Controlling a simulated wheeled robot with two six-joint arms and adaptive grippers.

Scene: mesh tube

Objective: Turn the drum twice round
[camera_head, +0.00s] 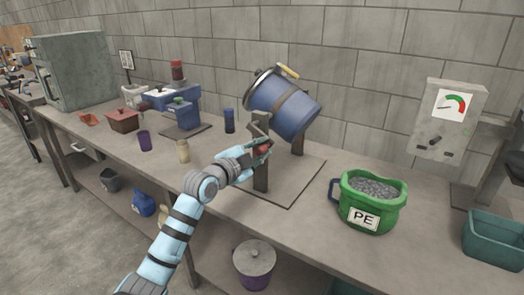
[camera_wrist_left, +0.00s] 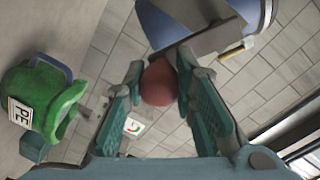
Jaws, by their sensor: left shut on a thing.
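The blue drum (camera_head: 296,112) is tilted on its stand (camera_head: 262,178) on the bench, with a dark band round its middle and its lidded end at the upper left. It also shows at the top of the left wrist view (camera_wrist_left: 168,22). A crank (camera_head: 257,124) on the stand's near side ends in a red knob (camera_head: 264,149). My left gripper (camera_head: 259,153) reaches in from the lower left and is shut on this knob. In the left wrist view the round red knob (camera_wrist_left: 158,84) sits between the fingertips. My right gripper is not in view.
A green bucket (camera_head: 370,204) marked PE, full of grey pellets, stands to the right. A meter box (camera_head: 449,118) is at the wall. Several small containers and a blue device (camera_head: 182,115) stand to the left. A teal bin (camera_head: 494,240) is at the far right.

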